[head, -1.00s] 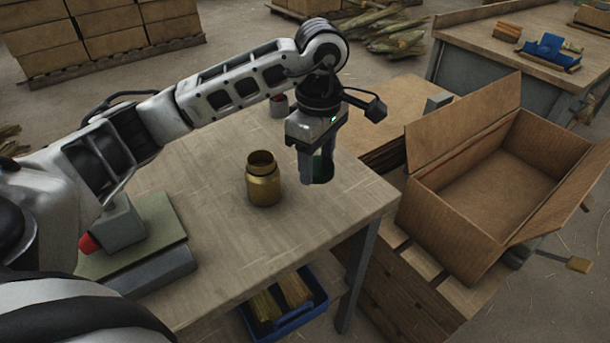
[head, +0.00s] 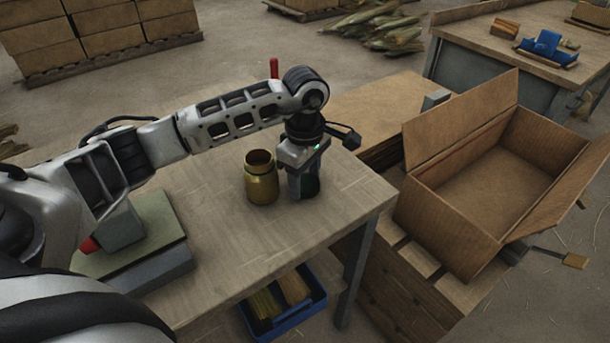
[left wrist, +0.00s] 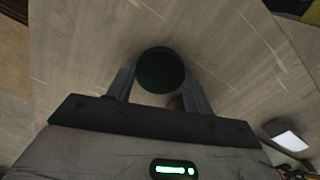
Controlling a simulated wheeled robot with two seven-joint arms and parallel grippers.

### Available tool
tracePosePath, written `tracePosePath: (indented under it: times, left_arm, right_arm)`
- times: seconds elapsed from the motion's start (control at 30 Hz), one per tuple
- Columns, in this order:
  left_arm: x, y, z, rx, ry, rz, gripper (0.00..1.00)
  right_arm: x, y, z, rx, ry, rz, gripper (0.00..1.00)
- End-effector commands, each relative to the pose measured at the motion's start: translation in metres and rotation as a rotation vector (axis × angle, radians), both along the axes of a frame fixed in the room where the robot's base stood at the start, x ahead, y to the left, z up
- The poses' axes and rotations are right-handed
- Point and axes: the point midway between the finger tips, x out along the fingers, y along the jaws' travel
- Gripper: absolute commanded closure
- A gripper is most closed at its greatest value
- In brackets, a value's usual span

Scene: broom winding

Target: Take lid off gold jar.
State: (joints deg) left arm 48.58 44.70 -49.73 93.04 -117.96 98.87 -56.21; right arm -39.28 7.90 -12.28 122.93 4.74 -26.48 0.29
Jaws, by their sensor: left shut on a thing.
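The gold jar (head: 262,183) stands upright on the wooden table with its round mouth open and uncovered. My left gripper (head: 303,190) is just right of the jar, pointing down. It is shut on a dark green round lid (head: 313,187), mostly hidden by the fingers in the head view. The lid also shows in the left wrist view (left wrist: 160,70), seen from above between the fingers. It is low, at or just above the tabletop; I cannot tell whether it touches. My right gripper is not in view.
The table (head: 225,235) has free room in front of the jar. A grey block on a green-topped base (head: 150,250) stands at its left. An open cardboard box (head: 470,215) stands beyond the right edge. A blue bin (head: 300,320) sits below. A red handle (head: 273,68) shows behind my arm.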

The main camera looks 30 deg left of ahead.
Motion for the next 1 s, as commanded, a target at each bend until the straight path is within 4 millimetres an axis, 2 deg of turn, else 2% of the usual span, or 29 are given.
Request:
tracePosePath:
  times: [0.07,0.1,0.13,0.17,0.43,0.57,1.0]
  left_arm:
    - [0.0,0.0,-0.004,0.0,0.0,0.0,0.76]
    - [0.0,0.0,-0.002,0.0,0.0,0.0,0.38]
    - [0.0,0.0,-0.002,0.0,0.0,0.0,0.29]
    - [0.0,0.0,-0.002,0.0,0.0,0.0,0.27]
    - [0.0,0.0,-0.001,0.0,0.0,0.001,0.27]
    - [0.001,0.0,0.008,0.0,-0.002,0.0,0.27]
    - [0.001,0.0,0.096,0.0,-0.005,0.0,0.27]
  right_arm:
    - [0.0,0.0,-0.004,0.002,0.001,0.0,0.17]
    - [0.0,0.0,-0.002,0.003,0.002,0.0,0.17]
    - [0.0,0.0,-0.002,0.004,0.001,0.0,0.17]
    - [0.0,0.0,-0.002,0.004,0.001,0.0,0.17]
    - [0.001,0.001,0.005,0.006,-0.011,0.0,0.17]
    - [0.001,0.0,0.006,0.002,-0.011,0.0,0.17]
    - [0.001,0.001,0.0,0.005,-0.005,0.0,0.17]
